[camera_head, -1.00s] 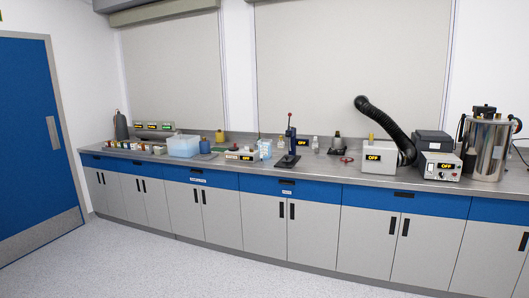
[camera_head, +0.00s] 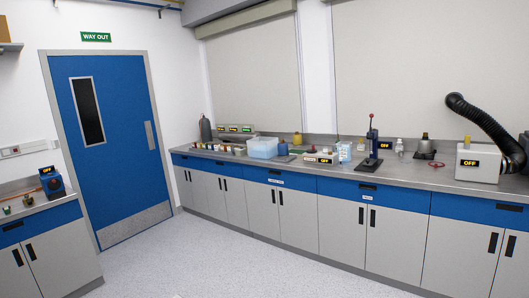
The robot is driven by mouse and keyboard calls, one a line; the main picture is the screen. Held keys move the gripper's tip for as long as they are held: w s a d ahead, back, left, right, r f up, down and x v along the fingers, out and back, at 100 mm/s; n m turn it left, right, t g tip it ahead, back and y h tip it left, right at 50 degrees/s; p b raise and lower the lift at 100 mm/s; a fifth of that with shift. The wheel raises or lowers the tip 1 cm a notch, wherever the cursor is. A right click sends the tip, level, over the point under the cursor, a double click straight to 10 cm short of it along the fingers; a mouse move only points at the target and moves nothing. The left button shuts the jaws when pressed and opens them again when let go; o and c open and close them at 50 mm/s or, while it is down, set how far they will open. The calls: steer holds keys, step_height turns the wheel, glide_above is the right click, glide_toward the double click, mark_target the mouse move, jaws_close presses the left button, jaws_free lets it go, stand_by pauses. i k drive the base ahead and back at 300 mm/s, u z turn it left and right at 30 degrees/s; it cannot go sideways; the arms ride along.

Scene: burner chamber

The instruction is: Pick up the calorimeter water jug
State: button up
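I cannot make out for sure which thing is the calorimeter water jug. On the long bench along the back wall stand a translucent pale-blue tub (camera_head: 263,149), a small blue vessel (camera_head: 283,148) just right of it, and a yellow container (camera_head: 297,139) behind. A clear bottle (camera_head: 399,145) stands farther right, near a dark-topped flask (camera_head: 425,142). All are small and far off. My gripper does not show in this view.
The grey bench top (camera_head: 450,172) runs along blue-and-grey cabinets (camera_head: 340,222). A blue door (camera_head: 120,150) is at left, beside another bench (camera_head: 38,212). The speckled floor (camera_head: 200,260) is clear.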

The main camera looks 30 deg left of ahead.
mark_target(344, 148)
steer(key=u, duration=0.1)
steer(key=i, duration=2.95)
steer(key=u, duration=0.35)
steer(key=i, duration=3.3)
steer(key=z, duration=0.15)
